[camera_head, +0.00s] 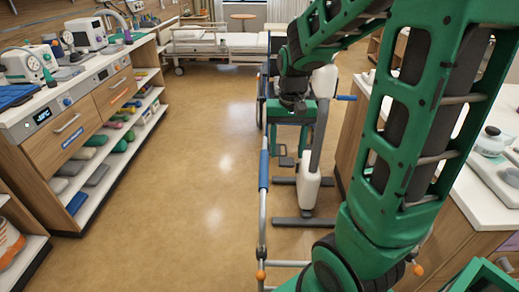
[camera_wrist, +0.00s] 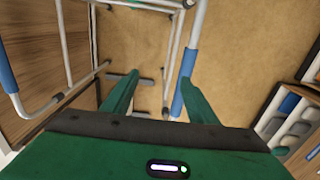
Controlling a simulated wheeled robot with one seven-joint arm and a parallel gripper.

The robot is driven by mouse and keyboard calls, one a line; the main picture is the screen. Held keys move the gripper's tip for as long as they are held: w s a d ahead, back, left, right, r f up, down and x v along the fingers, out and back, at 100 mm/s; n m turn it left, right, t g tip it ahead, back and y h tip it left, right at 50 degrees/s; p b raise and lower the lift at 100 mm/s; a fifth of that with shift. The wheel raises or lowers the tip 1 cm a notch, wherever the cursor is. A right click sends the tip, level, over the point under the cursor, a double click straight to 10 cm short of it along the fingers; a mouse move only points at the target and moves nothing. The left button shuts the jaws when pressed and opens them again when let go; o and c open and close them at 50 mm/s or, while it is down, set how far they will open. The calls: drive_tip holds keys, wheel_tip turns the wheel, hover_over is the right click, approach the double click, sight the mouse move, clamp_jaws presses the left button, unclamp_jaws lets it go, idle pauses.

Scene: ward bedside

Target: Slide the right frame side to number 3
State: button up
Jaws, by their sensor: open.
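A metal tube frame with a blue sleeve (camera_head: 263,170) runs along the left of my arm in the head view. In the wrist view, frame tubes cross the upper left and middle, with a blue grip (camera_wrist: 187,70) right of centre and another blue grip (camera_wrist: 6,72) at the left edge. My gripper (camera_head: 288,143) points down and is open; its two green fingers also show in the wrist view (camera_wrist: 160,82). The right fingertip overlaps the right blue grip in that view; I cannot tell whether they touch. No number marks are readable.
A white column on dark feet (camera_head: 306,222) stands just right of the frame. A drawer unit (camera_head: 75,128) lines the left wall, and a white counter (camera_head: 478,200) stands at right. A bed (camera_head: 205,47) is at the back. The floor (camera_head: 190,165) between is clear.

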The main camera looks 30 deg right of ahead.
hover_over(263, 166)
drive_tip(key=f, duration=0.4)
drive_tip(key=shift+d+f, duration=0.15)
drive_tip(key=shift+d, duration=0.05)
drive_tip(key=shift+f, duration=4.75)
drive_tip(key=shift+c, duration=0.3)
drive_tip(key=shift+a, duration=0.1)
drive_tip(key=c, duration=1.1)
drive_tip(key=shift+r, duration=0.1)
drive_tip(key=shift+c, duration=0.2)
drive_tip(key=shift+r, duration=1.25)
drive_tip(key=o, duration=1.2)
